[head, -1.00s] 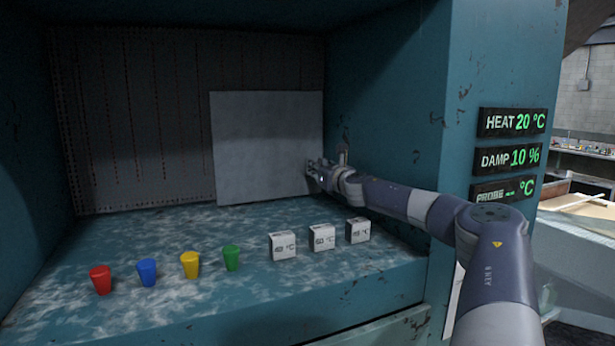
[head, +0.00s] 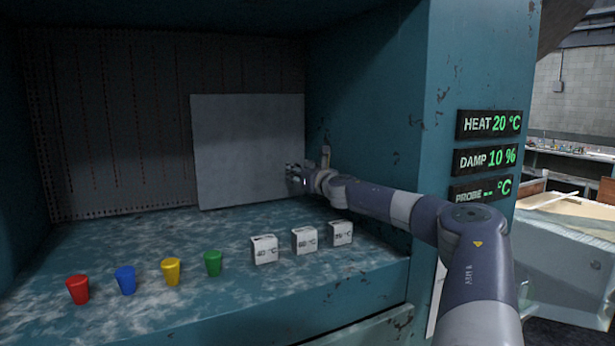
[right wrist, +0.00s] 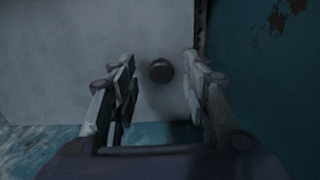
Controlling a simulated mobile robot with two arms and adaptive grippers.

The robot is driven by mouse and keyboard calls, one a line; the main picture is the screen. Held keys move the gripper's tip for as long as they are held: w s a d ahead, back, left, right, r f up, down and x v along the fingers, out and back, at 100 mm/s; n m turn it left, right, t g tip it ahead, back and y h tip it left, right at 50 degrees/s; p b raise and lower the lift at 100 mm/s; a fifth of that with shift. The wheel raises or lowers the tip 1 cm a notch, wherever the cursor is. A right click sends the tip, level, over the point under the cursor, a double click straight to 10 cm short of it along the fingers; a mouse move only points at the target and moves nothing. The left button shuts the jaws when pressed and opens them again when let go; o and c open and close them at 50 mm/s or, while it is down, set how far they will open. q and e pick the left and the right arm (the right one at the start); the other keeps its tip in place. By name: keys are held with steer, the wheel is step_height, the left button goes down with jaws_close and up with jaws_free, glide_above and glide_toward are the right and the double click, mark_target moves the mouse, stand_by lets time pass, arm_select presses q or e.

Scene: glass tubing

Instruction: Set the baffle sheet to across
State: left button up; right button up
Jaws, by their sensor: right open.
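The baffle sheet (head: 240,140) is a flat pale grey square standing upright toward the back of the teal booth, to the right of its middle. In the right wrist view the sheet (right wrist: 60,60) fills the left and middle, with a round dark knob (right wrist: 160,70) on it. My right gripper (head: 294,180) is at the sheet's right part. In the right wrist view the open fingers (right wrist: 160,88) stand on either side of the knob, apart from it. The head view does not show the knob clearly. My left gripper is not in view.
Red (head: 77,289), blue (head: 125,279), yellow (head: 171,271) and green (head: 212,263) cups stand along the booth floor's front. Three white blocks (head: 264,249) with temperature labels stand right of them. The booth's right wall (head: 370,130) is close to my right gripper. Displays read heat 20 °C (head: 490,124) and damp 10 % (head: 486,159).

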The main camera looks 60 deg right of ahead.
steer(key=v, duration=0.7)
steer(key=shift+f, duration=0.15)
stand_by(0.7)
steer(key=shift+s, duration=0.1)
stand_by(0.5)
